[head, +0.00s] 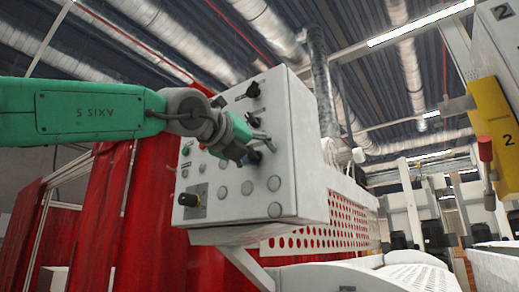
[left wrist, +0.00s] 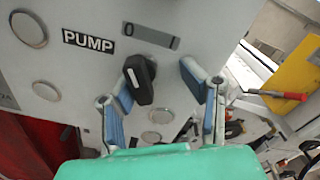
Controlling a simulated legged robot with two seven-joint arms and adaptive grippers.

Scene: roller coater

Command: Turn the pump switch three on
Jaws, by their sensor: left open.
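The grey control box (head: 305,150) stands in the middle of the head view, with several black rotary switches in a column on its face. My left gripper (head: 257,143) is in front of this face, by the lowest switch of that column (head: 255,157). In the left wrist view, a black switch knob (left wrist: 140,78) stands between the two open blue-padded fingers of my left gripper (left wrist: 157,82), nearer the left finger. The label PUMP (left wrist: 88,41) and a plate marked 0 (left wrist: 150,35) are above it. The switch's number is not readable. My right gripper is not in view.
Above are two more black switches (head: 252,90). Round buttons and a black knob (head: 187,200) lie lower on the face. A yellow panel with a red-handled lever (head: 485,150) stands at the right. Red curtains (head: 100,220) hang behind the box.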

